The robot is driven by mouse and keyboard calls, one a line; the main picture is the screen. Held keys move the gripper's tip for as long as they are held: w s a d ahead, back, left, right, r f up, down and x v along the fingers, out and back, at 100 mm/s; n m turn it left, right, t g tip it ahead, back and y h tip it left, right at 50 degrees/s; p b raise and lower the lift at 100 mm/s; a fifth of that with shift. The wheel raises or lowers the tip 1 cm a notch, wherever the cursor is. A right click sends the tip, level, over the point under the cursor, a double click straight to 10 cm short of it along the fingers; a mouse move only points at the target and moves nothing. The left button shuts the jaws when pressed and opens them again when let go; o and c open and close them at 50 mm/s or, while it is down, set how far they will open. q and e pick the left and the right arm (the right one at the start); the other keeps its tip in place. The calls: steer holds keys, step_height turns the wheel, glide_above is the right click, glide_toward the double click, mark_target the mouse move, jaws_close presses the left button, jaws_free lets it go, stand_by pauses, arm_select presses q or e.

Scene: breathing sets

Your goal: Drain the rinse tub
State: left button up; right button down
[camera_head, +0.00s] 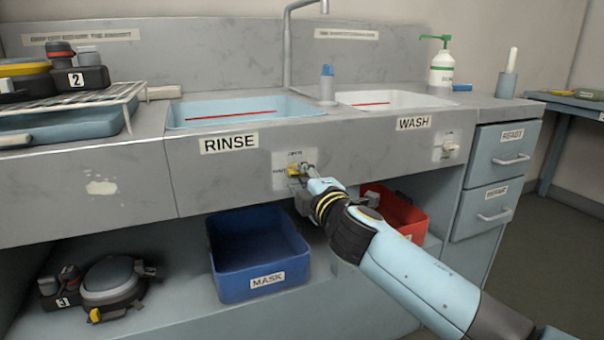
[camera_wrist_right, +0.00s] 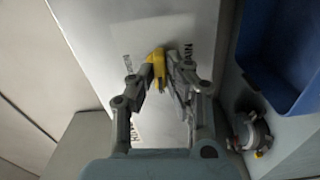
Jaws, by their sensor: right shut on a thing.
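The rinse tub (camera_head: 190,112) is a light blue basin set in the grey counter, with a red line on its inner wall and a RINSE label (camera_head: 229,143) on the front. A yellow drain handle (camera_head: 292,170) sits on a pale plate on the counter front, right of that label. My right gripper (camera_head: 300,172) reaches it from the right and is shut on it. In the right wrist view the yellow handle (camera_wrist_right: 156,66) lies between the two fingers (camera_wrist_right: 160,82). The gripper partly hides the plate's lettering. My left gripper is not in view.
The wash tub (camera_head: 390,101) is to the right, with its own knob (camera_head: 450,147). A blue MASK bin (camera_head: 257,262) and a red bin (camera_head: 405,215) stand on the lower shelf. A drying rack (camera_head: 75,100) is at the left. Drawers (camera_head: 500,160) are at the right.

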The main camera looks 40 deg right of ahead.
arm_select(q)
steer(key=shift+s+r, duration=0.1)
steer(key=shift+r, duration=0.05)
arm_select(e)
steer(key=shift+n, duration=0.5)
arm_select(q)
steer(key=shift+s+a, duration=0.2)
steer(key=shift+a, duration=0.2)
arm_select(e)
steer(key=shift+f, duration=0.1)
steer(key=c, duration=1.3)
jaws_free()
steer(key=shift+a, duration=0.1)
steer(key=shift+c, duration=0.2)
steer(key=shift+s, duration=0.1)
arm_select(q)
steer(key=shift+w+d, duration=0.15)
arm_select(e)
steer(key=v, duration=1.1)
steer(key=shift+s, duration=0.4)
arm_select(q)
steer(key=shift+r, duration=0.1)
arm_select(e)
steer(key=shift+a, duration=0.15)
